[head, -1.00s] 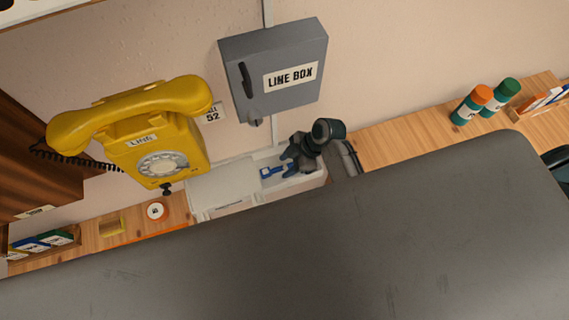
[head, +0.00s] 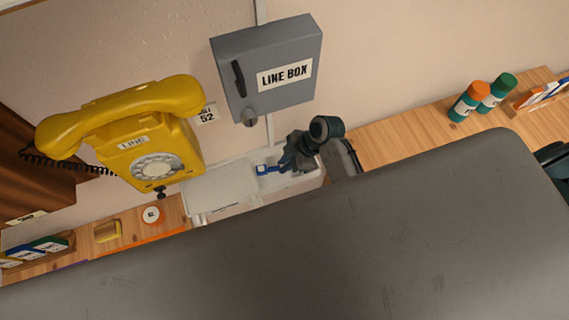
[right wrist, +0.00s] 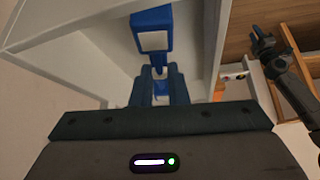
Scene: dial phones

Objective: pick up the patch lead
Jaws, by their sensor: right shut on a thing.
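The blue patch lead (head: 264,170), with a pale label, is at the open white box (head: 308,183) below the line box. My right gripper (head: 285,165) reaches it from the right and is shut on it. In the right wrist view the lead's blue labelled body (right wrist: 152,32) stands out beyond the fingertips (right wrist: 160,84), with the box's white walls around it. The fingers hide part of the lead. A dark arm end, seemingly my left gripper (right wrist: 268,42), shows at the right of that view; its jaws are unclear.
The grey line box (head: 268,75) is on the wall above. Orange (head: 467,101) and green (head: 498,92) bottles stand on the wooden shelf at right. A large grey surface fills the foreground.

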